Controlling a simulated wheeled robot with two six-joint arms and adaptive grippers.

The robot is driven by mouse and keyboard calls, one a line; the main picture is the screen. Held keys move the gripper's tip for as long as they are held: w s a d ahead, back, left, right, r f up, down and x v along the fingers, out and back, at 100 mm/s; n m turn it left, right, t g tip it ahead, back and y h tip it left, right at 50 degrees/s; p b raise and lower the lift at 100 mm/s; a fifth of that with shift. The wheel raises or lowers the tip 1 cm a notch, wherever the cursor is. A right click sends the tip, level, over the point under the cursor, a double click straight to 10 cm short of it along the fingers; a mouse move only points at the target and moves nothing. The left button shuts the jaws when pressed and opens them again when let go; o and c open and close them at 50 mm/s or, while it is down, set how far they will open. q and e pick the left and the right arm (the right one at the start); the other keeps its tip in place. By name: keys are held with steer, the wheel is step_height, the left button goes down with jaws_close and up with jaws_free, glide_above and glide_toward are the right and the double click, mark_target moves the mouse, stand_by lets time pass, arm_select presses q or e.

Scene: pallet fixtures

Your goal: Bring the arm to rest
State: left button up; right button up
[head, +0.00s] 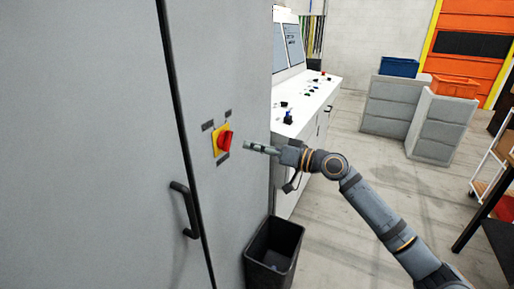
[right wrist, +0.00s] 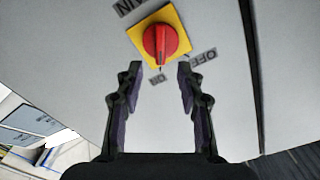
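My right arm comes in from the lower right in the head view. Its gripper (head: 262,148) points left toward a grey cabinet (head: 90,130) and is a short way off a red rotary switch (head: 225,141) on a yellow plate. In the right wrist view my right gripper (right wrist: 158,75) is open and empty, its two fingers apart below the red switch (right wrist: 160,42). The fingers do not appear to touch the switch. Labels around the yellow plate include "ON" and "OFF". My left gripper is not in view.
The cabinet has a black handle (head: 186,209). A black bin (head: 273,252) stands below my right gripper. A white control console (head: 305,105) is behind it. Grey cabinets (head: 440,122) with blue (head: 398,67) and orange (head: 454,86) crates stand farther back. Open floor lies between.

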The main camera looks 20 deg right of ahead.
steer(key=shift+s, duration=0.15)
stand_by(0.3)
